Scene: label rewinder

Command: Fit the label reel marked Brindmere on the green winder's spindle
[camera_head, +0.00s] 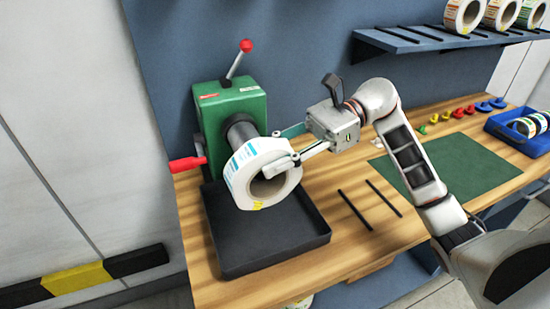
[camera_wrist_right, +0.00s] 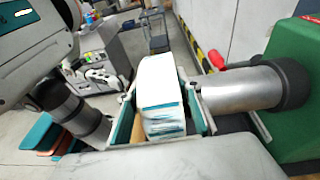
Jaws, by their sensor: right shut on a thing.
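A white label reel (camera_head: 243,176) with blue and yellow print hangs in my right gripper (camera_head: 270,153). The fingers are shut across its width, one on the near face and one on the far face. Its brand name is too small to read. The green winder (camera_head: 237,107) stands behind it, and its grey spindle (camera_head: 241,131) points toward the reel. In the right wrist view the reel (camera_wrist_right: 160,98) sits between the fingers, left of the bare metal spindle (camera_wrist_right: 240,90). The spindle's tip is close to the right finger. The left gripper is not in view.
A black tray (camera_head: 226,262) lies under the reel. A red crank handle (camera_head: 187,164) and a red-knobbed lever (camera_head: 240,61) stick out from the winder. Several reels stand on the wall shelf (camera_head: 425,39). A green mat (camera_head: 468,171) lies right.

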